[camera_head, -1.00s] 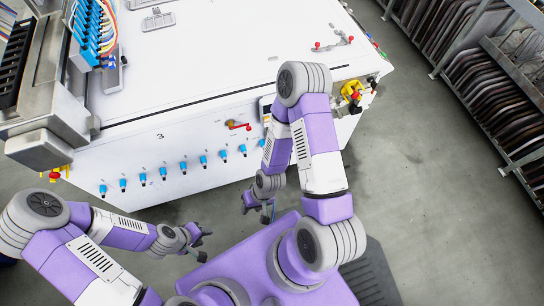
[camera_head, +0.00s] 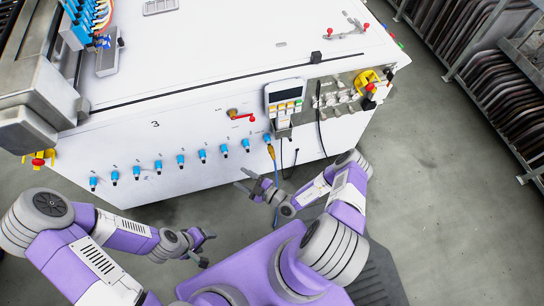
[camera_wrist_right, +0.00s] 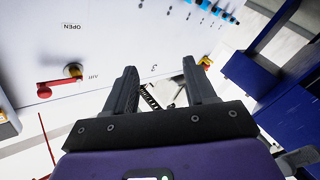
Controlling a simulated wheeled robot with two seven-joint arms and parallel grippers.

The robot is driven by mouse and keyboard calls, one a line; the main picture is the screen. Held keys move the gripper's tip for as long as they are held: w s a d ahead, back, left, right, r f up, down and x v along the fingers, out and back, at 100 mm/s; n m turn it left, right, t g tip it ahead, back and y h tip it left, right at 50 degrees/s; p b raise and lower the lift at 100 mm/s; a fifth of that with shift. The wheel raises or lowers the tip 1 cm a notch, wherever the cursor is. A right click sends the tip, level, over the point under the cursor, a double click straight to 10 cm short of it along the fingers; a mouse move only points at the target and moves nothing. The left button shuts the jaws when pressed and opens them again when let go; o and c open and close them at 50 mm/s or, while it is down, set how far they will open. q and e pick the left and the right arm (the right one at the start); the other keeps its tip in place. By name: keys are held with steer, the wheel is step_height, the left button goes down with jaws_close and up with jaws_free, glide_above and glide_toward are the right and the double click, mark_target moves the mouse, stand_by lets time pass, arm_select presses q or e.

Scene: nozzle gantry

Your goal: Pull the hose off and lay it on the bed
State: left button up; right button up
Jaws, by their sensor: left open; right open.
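A thin blue hose (camera_head: 275,178) with a yellow end fitting (camera_head: 271,152) hangs from the rightmost of a row of blue connectors on the front of the white machine. Its lower part passes behind my right arm. The bed is the machine's flat white top (camera_head: 220,45). My right gripper (camera_head: 243,180) is open and empty, low in front of the machine and left of the hose; its two fingers also show in the right wrist view (camera_wrist_right: 160,68). I cannot make out the hose in that view. My left gripper (camera_head: 207,250) is open and empty, lower and further left.
A red-handled valve (camera_head: 241,116) and a control panel (camera_head: 286,98) with a dark cable are on the machine front. The valve also shows in the right wrist view (camera_wrist_right: 56,84). A grey gantry (camera_head: 40,90) stands at left. Racks (camera_head: 485,75) stand at right. Floor between is clear.

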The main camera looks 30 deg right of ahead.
steer(key=w+d+f+m+t+h+b, duration=0.1)
steer(key=d+f+m+t+h, duration=0.1)
steer(key=d+f+m+h, duration=0.5)
steer(key=m+h, duration=0.6)
steer(key=m, duration=0.2)
glide_toward(272, 153)
steer(key=w, duration=0.1)
steer(key=shift+w+d+f+g+b, duration=0.2)
steer(key=shift+d+f+g+b, duration=0.05)
steer(key=shift+f+g+b, duration=0.1)
steer(key=b+x, duration=0.2)
steer(key=x, duration=0.5)
steer(key=shift+w+b, duration=0.4)
steer(key=shift+w+d+r, duration=0.1)
steer(key=shift+w+d, duration=0.1)
steer(key=shift+w, duration=0.4)
steer(key=shift+b, duration=0.65)
